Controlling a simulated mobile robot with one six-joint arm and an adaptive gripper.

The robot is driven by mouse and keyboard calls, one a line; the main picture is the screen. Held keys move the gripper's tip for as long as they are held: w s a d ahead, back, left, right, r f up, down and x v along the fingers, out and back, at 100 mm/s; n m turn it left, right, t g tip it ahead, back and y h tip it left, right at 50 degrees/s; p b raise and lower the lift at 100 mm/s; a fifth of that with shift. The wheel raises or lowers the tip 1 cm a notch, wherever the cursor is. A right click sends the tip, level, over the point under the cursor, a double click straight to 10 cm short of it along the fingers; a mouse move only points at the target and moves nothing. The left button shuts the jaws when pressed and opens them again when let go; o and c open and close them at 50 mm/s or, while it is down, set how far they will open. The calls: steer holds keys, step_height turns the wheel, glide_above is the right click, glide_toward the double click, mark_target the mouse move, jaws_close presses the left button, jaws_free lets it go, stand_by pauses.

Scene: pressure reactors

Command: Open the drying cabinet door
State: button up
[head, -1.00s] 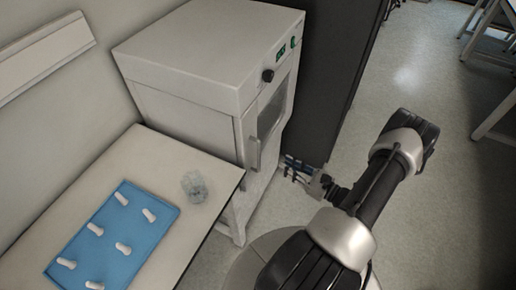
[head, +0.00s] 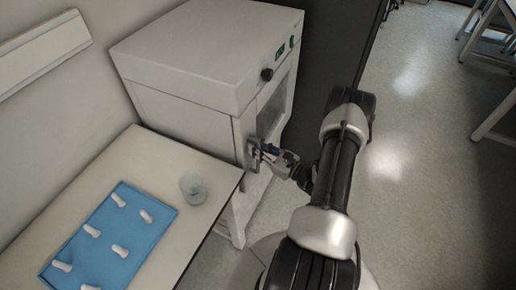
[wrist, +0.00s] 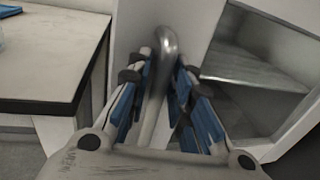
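The drying cabinet (head: 190,100) is a pale box with a dark knob and small green display at its upper front. Its door (head: 275,110) has a window and appears closed. The upright metal handle (wrist: 164,62) is at the door's edge; in the head view my gripper partly hides it. My gripper (head: 256,150) is at the handle. In the wrist view its blue-padded fingers (wrist: 162,88) stand on either side of the handle, with narrow gaps beside the bar. It looks open around the handle; contact at the tips is hard to judge.
A white table (head: 150,150) stands left of the cabinet. It holds a blue mat (head: 100,255) with several white pegs and a clear beaker (head: 193,188) near its edge. A dark cabinet (head: 325,60) stands to the right.

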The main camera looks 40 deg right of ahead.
steer(key=shift+c, duration=0.2)
jaws_close()
stand_by(0.3)
